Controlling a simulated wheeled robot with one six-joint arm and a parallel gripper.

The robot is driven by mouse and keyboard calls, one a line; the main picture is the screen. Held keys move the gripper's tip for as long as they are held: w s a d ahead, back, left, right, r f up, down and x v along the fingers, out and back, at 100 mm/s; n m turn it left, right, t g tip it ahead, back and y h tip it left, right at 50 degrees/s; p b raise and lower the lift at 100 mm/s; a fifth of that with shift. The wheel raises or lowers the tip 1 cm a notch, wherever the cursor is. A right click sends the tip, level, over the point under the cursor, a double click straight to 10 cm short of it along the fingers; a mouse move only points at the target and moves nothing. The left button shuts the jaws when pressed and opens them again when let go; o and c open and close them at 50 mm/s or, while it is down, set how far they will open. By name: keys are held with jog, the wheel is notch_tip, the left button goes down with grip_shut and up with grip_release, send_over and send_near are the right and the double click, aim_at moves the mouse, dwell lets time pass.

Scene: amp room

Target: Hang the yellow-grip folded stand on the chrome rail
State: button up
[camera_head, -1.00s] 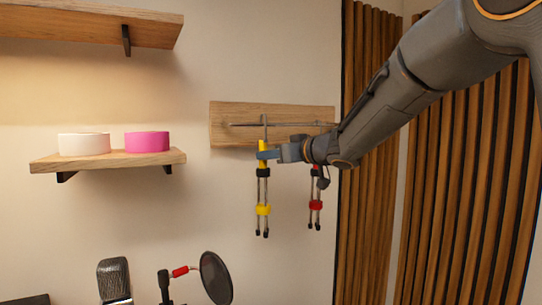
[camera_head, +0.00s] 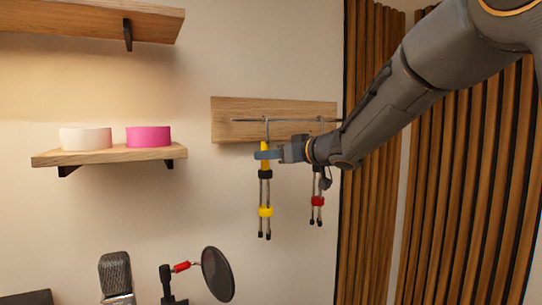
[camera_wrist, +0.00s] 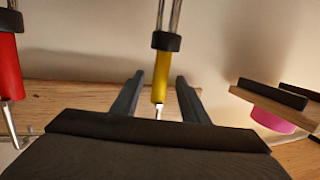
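The yellow-grip folded stand (camera_head: 265,211) is upright in front of the wooden board, legs down. In the head view its metal hook (camera_head: 267,128) meets the line of the chrome rail (camera_head: 290,120); whether the rail bears its weight I cannot tell. My gripper (camera_head: 264,154) is at the yellow grip, just below the rail. In the wrist view, the yellow grip (camera_wrist: 161,75) is between my two fingers (camera_wrist: 159,92), with a gap on each side, so the gripper looks open. The hook's tip is hidden there behind my gripper body.
A red-grip stand (camera_head: 317,201) hangs close to the right, partly behind my wrist. A shelf (camera_head: 110,155) with a white roll (camera_head: 86,138) and a pink roll (camera_head: 148,136) is left. A microphone (camera_head: 116,275) and round pop filter (camera_head: 218,274) stand below. Wood slats are right.

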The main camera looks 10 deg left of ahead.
jog(key=shift+f, duration=0.1)
jog(key=b+v, duration=0.2)
jog(key=v, duration=0.6)
jog(key=w+d+f+m+t+h, duration=0.25)
jog(key=d+f+m+h, duration=0.35)
jog(key=d+f, duration=0.6)
jog(key=s+d+f+m+g+h, duration=0.1)
jog(key=s+d+f+h, duration=0.2)
jog(key=d+f, duration=0.25)
jog(key=s+d+f+m+g+h, duration=0.1)
jog(key=s+d+f+g+h, duration=0.1)
jog(key=s+d+f, duration=0.35)
jog(key=s+d+f+m+g+h, duration=0.1)
jog(key=s+f+g, duration=0.3)
jog(key=s+f, duration=0.4)
jog(key=s+d+f+m+g+b, duration=0.1)
jog(key=s+f+g, duration=0.3)
jog(key=s+f, duration=0.5)
jog(key=s+d, duration=0.1)
jog(key=s, duration=0.4)
jog(key=shift+s+d+f+h, duration=0.3)
jog(key=shift+s+h, duration=0.05)
jog(key=shift+h, duration=0.05)
